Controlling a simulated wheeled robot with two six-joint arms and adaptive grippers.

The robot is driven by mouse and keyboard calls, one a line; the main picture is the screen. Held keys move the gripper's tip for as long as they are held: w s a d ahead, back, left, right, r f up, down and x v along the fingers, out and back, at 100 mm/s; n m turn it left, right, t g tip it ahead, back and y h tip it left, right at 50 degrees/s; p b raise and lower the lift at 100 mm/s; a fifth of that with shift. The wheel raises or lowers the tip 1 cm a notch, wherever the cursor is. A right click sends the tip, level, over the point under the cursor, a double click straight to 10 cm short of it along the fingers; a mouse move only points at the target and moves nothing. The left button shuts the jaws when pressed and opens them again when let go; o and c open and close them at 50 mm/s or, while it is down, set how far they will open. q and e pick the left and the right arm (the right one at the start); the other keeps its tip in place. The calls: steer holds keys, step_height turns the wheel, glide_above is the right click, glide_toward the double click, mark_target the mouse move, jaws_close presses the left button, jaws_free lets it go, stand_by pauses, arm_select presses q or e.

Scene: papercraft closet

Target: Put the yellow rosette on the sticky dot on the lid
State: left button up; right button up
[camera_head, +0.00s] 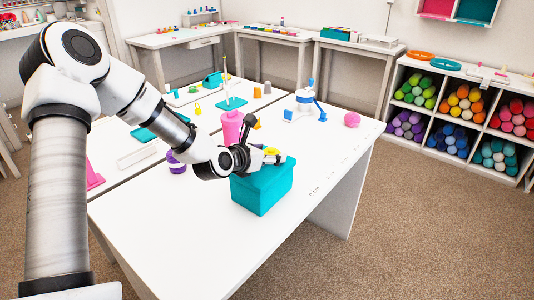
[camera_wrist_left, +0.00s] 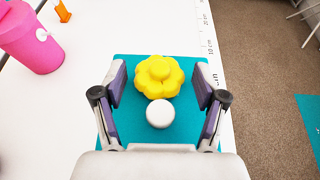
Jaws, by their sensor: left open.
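The yellow rosette (camera_wrist_left: 160,80) is flower-shaped with a raised round centre. It appears to lie on the teal lid (camera_wrist_left: 135,132) of a box, towards the far side in the left wrist view. A white round dot (camera_wrist_left: 160,114) shows on the near side of the rosette, close against or partly under its edge; I cannot tell which. In the head view the rosette (camera_head: 271,151) is partly hidden by my left gripper (camera_head: 268,157), above the teal box (camera_head: 264,190). My left gripper (camera_wrist_left: 160,90) is open, its fingers either side of rosette and dot. My right gripper is not in view.
A pink canister (camera_head: 231,128) stands behind the box, close to my left wrist. A purple pot (camera_head: 176,162) is to the left, a blue-and-white device (camera_head: 304,104) and pink ball (camera_head: 352,119) behind. The white table (camera_head: 180,240) is clear in front.

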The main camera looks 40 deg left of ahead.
arm_select(q)
steer(key=shift+r+p, duration=0.3)
steer(key=shift+s+r, duration=0.1)
steer(key=shift+s, duration=0.25)
steer(key=p+v, duration=0.1)
steer(key=v, duration=0.2)
steer(key=p+v, duration=0.1)
steer(key=v, duration=0.2)
steer(key=shift+w+r, duration=0.15)
steer(key=shift+r, duration=0.1)
steer(key=p+v, duration=0.4)
steer(key=p, duration=0.1)
steer(key=shift+s+a+r+p, duration=0.1)
steer(key=shift+s+r+p, duration=0.05)
steer(key=shift+s+p, duration=0.2)
steer(key=shift+s+f, duration=0.2)
steer(key=shift+s, duration=0.1)
